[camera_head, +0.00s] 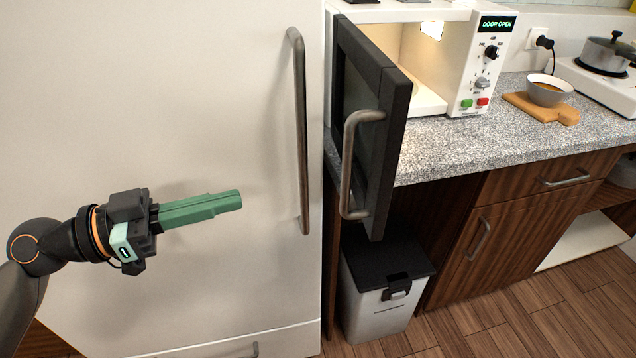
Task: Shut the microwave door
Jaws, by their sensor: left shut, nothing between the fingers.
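The white microwave (468,62) stands on the speckled counter at the upper right, lit inside, with "DOOR OPEN" on its display. Its dark door (391,142) is swung wide open on the left and sticks out past the counter's front edge. The grey door handle (348,165) is on the door's outer side. My left gripper (240,200) has green fingers, shut and empty, pointing right. It is in front of the white fridge, left of the microwave door and apart from it. My right gripper is not in view.
A white fridge (180,90) with a long vertical handle (301,130) fills the left. A lidded bin (385,290) stands below the microwave door. A bowl (548,90) on a wooden board and a pot (605,53) are at the right.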

